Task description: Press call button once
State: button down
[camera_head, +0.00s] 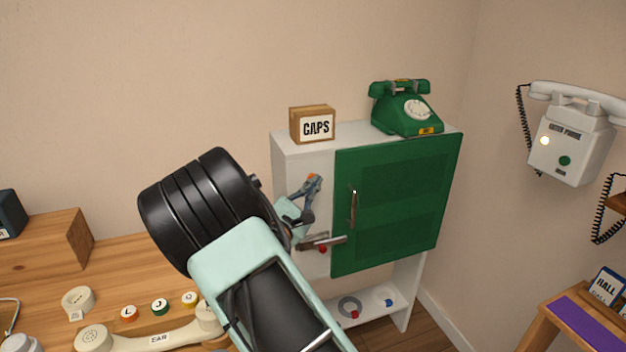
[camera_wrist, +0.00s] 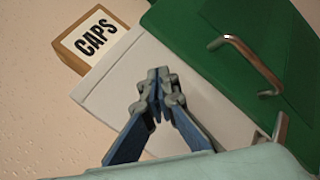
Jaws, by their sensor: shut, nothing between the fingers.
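A white wall phone (camera_head: 570,140) hangs on the right-hand wall in the head view, its handset (camera_head: 580,103) lying across the top. Its front has a round green button (camera_head: 565,160) and a small glowing light (camera_head: 545,140). No lettering on the button is readable, so I cannot tell whether it is the call button. My gripper (camera_head: 312,181) is in front of the cabinet's left part, well left of the wall phone. In the wrist view my gripper (camera_wrist: 157,76) is shut and empty, its fingertips together. The wall phone is out of the wrist view.
A white cabinet (camera_head: 300,160) with a green door (camera_head: 400,200) bears a CAPS box (camera_head: 312,125) and a green dial phone (camera_head: 405,112). A wooden desk with a loose handset (camera_head: 150,338) is at left. A small wooden stand (camera_head: 560,305) is at lower right. Open space lies before the wall phone.

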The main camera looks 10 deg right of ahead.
jog(key=shift+s+d, duration=0.15)
jog(key=shift+s, duration=0.6)
jog(key=shift+s, duration=0.1)
jog(key=s, duration=0.2)
jog(key=s+d, duration=0.1)
jog(key=s, duration=0.1)
jog(key=shift+s, duration=0.35)
